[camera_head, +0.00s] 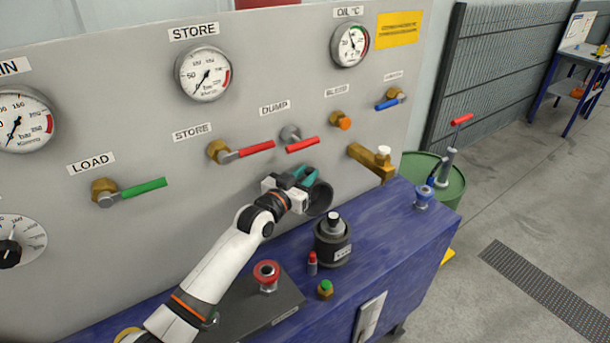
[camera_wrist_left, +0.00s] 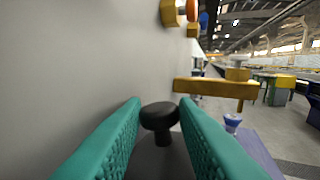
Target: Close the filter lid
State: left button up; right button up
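The filter is probably the black canister (camera_head: 332,243) with a label and a small silver-topped cap, standing on the blue bench. A dark round piece (camera_head: 319,199), which looks like its lid, stands tilted up behind the canister. My left gripper (camera_head: 304,177) is at this piece, close to the panel, partly hiding it. In the left wrist view a black mushroom-shaped knob (camera_wrist_left: 160,117) sits between the teal fingertips (camera_wrist_left: 161,102). The fingers are apart, and I cannot tell whether they touch the knob. My right gripper is not in view.
The grey panel (camera_head: 130,60) carries gauges and coloured valve levers just behind my left arm. A brass fitting (camera_head: 372,160) juts out to the right. A red knob (camera_head: 266,274), a small red-topped piece (camera_head: 312,262) and a green button (camera_head: 325,289) stand on the bench front.

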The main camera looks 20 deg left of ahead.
pick_arm(q)
grip_shut()
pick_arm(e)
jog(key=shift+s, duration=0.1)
